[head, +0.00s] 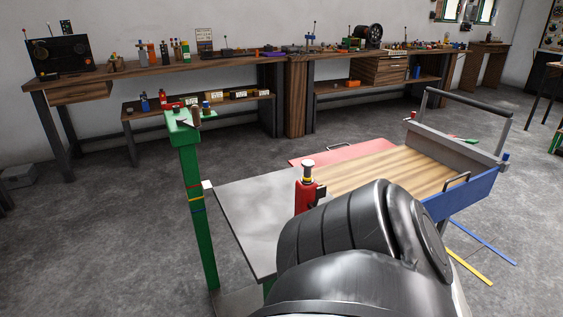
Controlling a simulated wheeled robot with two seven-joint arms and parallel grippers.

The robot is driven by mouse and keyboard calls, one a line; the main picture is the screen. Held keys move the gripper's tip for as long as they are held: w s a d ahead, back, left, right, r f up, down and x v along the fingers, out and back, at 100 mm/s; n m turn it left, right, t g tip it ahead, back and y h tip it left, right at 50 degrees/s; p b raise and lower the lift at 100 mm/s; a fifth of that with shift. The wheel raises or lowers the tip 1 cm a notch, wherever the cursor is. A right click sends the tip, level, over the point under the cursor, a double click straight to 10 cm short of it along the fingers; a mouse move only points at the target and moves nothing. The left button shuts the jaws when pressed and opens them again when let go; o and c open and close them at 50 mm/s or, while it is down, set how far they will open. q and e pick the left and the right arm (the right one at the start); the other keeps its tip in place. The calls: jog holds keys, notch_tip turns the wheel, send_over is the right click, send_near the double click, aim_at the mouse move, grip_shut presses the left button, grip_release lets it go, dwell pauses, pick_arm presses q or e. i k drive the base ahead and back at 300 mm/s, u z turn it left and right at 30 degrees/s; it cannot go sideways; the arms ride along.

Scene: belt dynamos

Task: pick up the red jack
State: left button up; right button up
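A red jack (306,192) with a pale round top and a yellow band stands upright in the middle of the head view. It seems to stand on the grey metal top of a bench (245,208), close to the wooden part. Its lower right side is hidden behind a large black link of my own arm. Neither of my grippers shows in this view, so what they hold cannot be seen.
The wooden bench part (395,172) has a grey rail, black handles and a blue side (465,196). A green post (192,195) stands at its left. Long workbenches (170,73) with many small items line the back wall. Grey floor lies between.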

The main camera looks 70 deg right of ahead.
aim_at(305, 191)
jog(key=z, duration=0.7)
jog(key=i, duration=1.05)
jog(key=z, duration=1.3)
jog(key=i, duration=0.2)
jog(key=z, duration=0.1)
